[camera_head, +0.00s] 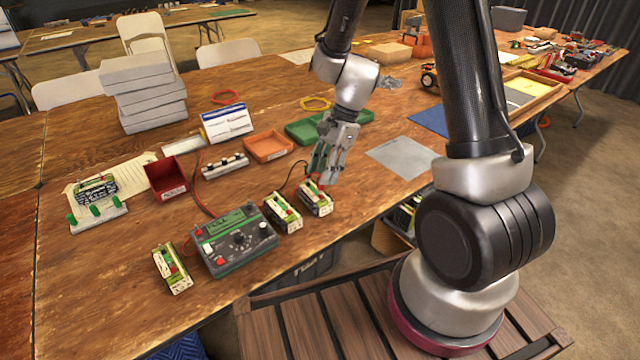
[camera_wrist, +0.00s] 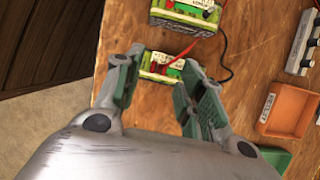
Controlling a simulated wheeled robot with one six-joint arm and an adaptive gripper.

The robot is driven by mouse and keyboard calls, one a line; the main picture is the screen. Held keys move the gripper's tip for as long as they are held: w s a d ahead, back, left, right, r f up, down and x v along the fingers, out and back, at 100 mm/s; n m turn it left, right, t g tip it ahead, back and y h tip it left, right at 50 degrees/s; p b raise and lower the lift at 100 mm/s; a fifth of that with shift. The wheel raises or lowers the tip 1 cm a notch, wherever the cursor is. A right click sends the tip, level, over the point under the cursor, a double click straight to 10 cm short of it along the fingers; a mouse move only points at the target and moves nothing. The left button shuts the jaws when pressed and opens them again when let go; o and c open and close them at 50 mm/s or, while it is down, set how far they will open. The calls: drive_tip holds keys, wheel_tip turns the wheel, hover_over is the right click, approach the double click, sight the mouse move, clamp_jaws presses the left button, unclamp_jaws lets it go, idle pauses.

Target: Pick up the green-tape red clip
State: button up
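My gripper (camera_head: 325,175) is open and points down over the rightmost small battery block (camera_head: 314,202). In the wrist view my gripper (camera_wrist: 158,72) has its fingers spread on either side of that block (camera_wrist: 155,76), with nothing held between them. A small red piece (camera_wrist: 178,63) with green near it sits on top of the block, and a thin red line runs up from it. It looks like the red clip, but the green tape cannot be made out clearly. In the head view the fingers partly hide the block's top.
A green-cased meter (camera_head: 235,243) stands to the left with red and black leads. A second block (camera_head: 283,213) sits close beside the rightmost one, and another (camera_head: 172,269) is left of the meter. Orange (camera_head: 268,145) and green (camera_head: 303,131) trays lie behind. A grey mat (camera_head: 401,157) lies right.

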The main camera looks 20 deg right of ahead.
sight(320, 188)
drive_tip(key=x, duration=0.4)
drive_tip(key=shift+s, duration=0.1)
drive_tip(key=shift+r, duration=0.1)
clamp_jaws()
wheel_tip(320, 188, up, 10)
idle(0.5)
